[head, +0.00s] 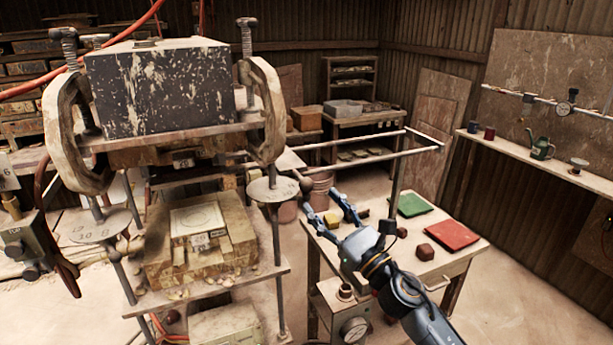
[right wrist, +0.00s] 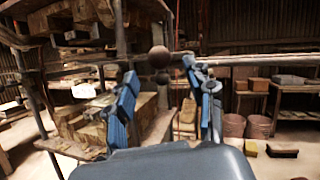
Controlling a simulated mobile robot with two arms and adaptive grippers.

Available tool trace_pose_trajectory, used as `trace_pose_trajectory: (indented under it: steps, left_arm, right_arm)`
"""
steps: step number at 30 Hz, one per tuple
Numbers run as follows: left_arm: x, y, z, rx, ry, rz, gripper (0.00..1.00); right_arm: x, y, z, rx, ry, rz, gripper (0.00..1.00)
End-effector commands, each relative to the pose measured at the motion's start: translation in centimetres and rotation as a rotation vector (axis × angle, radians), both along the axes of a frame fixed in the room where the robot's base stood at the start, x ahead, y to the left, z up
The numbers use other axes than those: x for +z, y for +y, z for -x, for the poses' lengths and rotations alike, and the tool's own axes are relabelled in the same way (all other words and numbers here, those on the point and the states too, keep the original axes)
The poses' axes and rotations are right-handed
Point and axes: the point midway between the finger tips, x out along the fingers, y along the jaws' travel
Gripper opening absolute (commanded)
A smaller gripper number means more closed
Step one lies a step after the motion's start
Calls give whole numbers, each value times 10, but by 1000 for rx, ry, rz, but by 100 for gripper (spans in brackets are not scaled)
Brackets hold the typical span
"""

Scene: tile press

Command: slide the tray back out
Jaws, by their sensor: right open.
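The press (head: 160,85) stands at left in the head view, with a heavy speckled block on top and a stepped block (head: 200,245) on its lower plate. Two pale rails (head: 375,143) run out from its right side. A pale flat piece (head: 290,160) shows at their press end; I cannot tell whether it is the tray. A brown ball knob (head: 306,185) sits beside it. My right gripper (head: 322,203) is open and empty, pointing at the press just short of the knob. In the right wrist view the knob (right wrist: 158,57) appears between the fingertips (right wrist: 160,75). My left gripper is out of view.
A small table (head: 385,265) under my right arm holds a green tile (head: 411,205), a red tile (head: 452,234) and several small blocks. A post (head: 396,175) rises from it toward the rails. A wall shelf (head: 545,165) with a watering can is at right.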

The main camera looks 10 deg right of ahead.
Motion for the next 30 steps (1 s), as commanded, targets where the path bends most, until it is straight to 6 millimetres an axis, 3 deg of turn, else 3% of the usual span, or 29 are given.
trace_pose_trajectory:
  steps: [1,9,23,30]
  left_arm:
    - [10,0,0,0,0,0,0]
    - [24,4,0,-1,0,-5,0]
    - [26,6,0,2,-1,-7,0]
    - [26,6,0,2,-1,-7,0]
  right_arm:
    - [10,5,-10,1,-1,-4,53]
    - [22,23,-46,-1,2,-3,53]
    - [24,28,-56,1,2,-1,53]
    - [24,28,-56,1,2,-1,5]
